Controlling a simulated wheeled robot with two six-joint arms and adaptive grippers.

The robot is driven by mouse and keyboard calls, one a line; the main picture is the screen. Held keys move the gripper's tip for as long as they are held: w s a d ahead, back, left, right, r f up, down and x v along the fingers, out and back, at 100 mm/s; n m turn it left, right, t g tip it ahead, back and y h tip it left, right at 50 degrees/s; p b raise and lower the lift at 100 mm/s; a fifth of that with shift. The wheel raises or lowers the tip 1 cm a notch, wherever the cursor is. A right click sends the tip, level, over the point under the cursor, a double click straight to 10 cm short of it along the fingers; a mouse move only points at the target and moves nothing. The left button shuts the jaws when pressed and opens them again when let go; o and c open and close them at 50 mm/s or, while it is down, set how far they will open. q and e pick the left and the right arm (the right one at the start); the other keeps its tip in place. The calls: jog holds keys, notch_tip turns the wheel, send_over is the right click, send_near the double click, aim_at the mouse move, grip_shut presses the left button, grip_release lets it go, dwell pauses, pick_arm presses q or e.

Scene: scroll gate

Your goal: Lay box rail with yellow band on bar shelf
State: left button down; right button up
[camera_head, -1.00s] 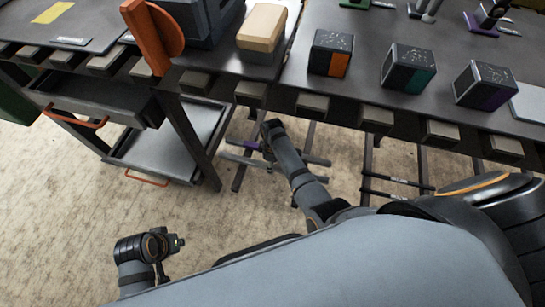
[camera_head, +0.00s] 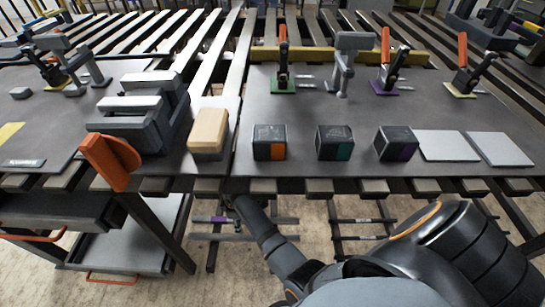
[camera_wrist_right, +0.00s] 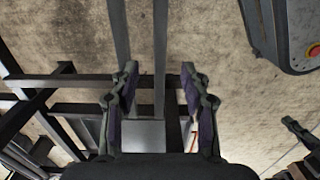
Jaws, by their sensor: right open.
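I make out no rail with a yellow band in either view. Below the table in the head view lie several long grey and dark rails (camera_head: 245,237), one with a purple band (camera_head: 211,219). I cannot tell which bars form the bar shelf. My right arm reaches under the table's front edge, which hides its gripper in the head view. In the right wrist view my right gripper (camera_wrist_right: 160,88) is open, with nothing held between its purple-padded fingers. Dark bars (camera_wrist_right: 160,45) run beyond and between the fingers above the floor. My left gripper is out of view.
The dark table (camera_head: 290,178) carries a tan block (camera_head: 208,131), dark cubes with orange (camera_head: 269,142), green (camera_head: 334,143) and purple (camera_head: 396,143) bands, and upright clamps behind. An orange handle part (camera_head: 108,160) overhangs at left. A drawer cart (camera_head: 120,243) stands lower left.

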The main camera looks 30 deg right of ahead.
jog(key=s+d+f+m, duration=0.2)
jog(key=s, duration=0.2)
jog(key=s+d+f+m, duration=0.2)
jog(key=s+f, duration=0.1)
jog(key=s+d+f+m, duration=0.2)
jog(key=s+f, duration=0.1)
jog(key=s, duration=0.1)
jog(key=shift+s+d+f+t, duration=0.15)
jog(key=shift+s+d+t, duration=0.15)
jog(key=shift+t, duration=0.1)
jog(key=s+d+f+m, duration=0.1)
jog(key=s+d+m, duration=0.2)
jog(key=s, duration=0.5)
jog(key=shift+f+m+t, duration=0.4)
jog(key=shift+m, duration=0.5)
jog(key=shift+s, duration=0.1)
